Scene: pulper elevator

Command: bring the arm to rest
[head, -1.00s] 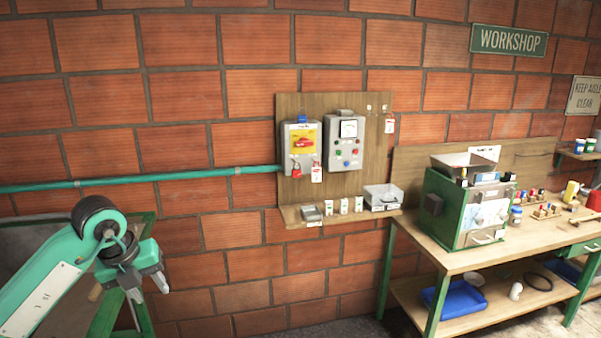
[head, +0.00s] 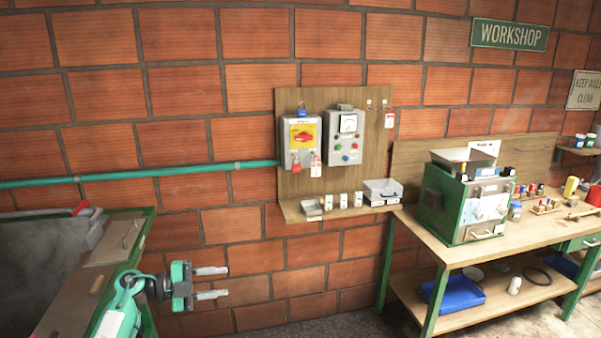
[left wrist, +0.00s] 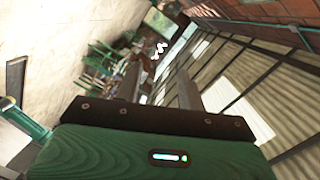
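My left gripper (head: 211,282) is at the lower left of the head view, in front of the brick wall. Its two grey fingers point right and stand apart with nothing between them. In the left wrist view the two fingers (left wrist: 160,90) also stand apart and empty, with a blurred, tilted stretch of the room beyond. My left arm comes in from the bottom left of the head view. My right gripper shows in neither view.
A green-framed bin (head: 50,245) stands left, close to my left arm. A wooden panel (head: 262,108) with two grey control boxes hangs on the wall. A workbench (head: 455,254) with a green machine (head: 462,208) stands right. Open space lies between gripper and bench.

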